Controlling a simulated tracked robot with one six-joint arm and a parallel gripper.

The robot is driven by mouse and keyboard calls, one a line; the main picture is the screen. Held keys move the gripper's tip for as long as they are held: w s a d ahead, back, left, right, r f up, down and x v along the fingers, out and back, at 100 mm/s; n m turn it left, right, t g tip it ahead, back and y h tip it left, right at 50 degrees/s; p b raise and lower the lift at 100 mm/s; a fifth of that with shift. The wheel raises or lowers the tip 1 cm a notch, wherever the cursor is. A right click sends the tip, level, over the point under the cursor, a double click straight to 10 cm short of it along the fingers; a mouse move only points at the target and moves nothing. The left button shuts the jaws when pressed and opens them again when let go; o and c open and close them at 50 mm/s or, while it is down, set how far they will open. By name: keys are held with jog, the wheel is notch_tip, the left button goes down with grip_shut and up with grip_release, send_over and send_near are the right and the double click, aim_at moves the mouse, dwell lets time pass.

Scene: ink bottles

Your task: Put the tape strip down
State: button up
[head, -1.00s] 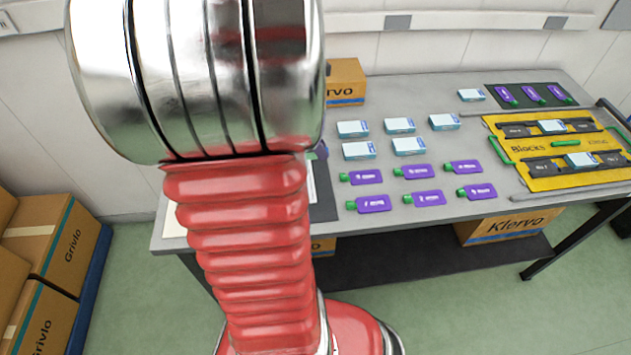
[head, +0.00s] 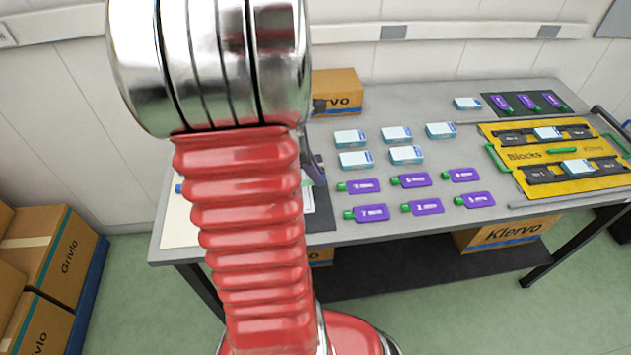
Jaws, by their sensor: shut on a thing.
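My red ribbed arm with its silver joint covers the left middle of the head view. Only a dark grey sliver of my gripper (head: 315,168) shows at the arm's right edge, over the dark mat. It is shut, but its fingertips and the tape strip in it are hidden behind the arm. A small blue-ended item (head: 178,188) shows left of the arm over a pale sheet (head: 180,222); I cannot tell what it is.
The grey table (head: 420,110) bears several white-blue boxes (head: 405,155) and several purple bottles with green caps (head: 421,207). A yellow board (head: 553,156) and a black mat with bottles (head: 495,110) are at right. A Klervo carton (head: 338,88) stands at the back.

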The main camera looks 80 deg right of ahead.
jog(key=shift+f, duration=0.1)
jog(key=shift+f, duration=1.8)
jog(key=o, duration=0.7)
jog(key=v, duration=1.2)
jog(key=shift+s+r, duration=0.1)
